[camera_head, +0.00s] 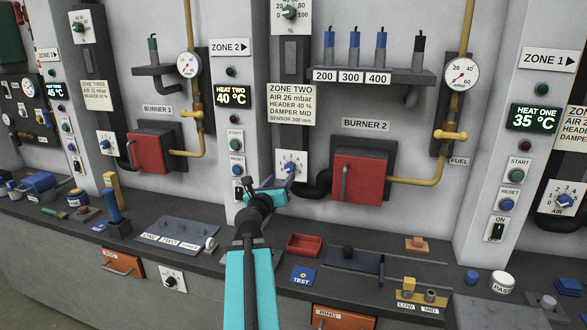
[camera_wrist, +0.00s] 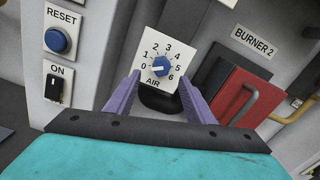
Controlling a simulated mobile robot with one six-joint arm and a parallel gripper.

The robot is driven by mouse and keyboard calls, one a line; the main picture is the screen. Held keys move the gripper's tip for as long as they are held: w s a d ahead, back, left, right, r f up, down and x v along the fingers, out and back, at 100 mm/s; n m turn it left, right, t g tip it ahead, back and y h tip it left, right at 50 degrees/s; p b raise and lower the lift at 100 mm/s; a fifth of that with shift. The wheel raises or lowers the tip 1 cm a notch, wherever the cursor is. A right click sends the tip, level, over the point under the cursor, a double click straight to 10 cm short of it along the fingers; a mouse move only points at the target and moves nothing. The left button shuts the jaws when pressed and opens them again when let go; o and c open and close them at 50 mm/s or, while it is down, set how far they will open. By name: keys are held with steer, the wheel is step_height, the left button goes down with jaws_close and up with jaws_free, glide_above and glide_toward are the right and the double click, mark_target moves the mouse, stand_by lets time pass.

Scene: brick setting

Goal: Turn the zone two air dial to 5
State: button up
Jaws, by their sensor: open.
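The zone two air dial (camera_head: 290,168) is a blue knob on a white plate, on the wall left of the red burner box. My gripper (camera_head: 279,181) is open in front of the dial. In the wrist view its purple fingers (camera_wrist: 159,77) stand on either side of the plate's lower part, with the knob between and beyond them. I see no contact.
The red burner box (camera_head: 361,177) with its handle stands right of the dial. A switch column with a RESET button (camera_wrist: 58,40) and an ON switch (camera_wrist: 54,87) is on the left. The counter below holds a red tray (camera_head: 304,245) and other small items.

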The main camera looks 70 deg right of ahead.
mark_target(289, 170)
steer(key=d, duration=0.2)
steer(key=shift+s+d+f, duration=0.15)
steer(key=shift+s+d, duration=0.1)
steer(key=shift+d, duration=0.15)
steer(key=shift+w+d, duration=0.2)
steer(key=shift+d, duration=1.85)
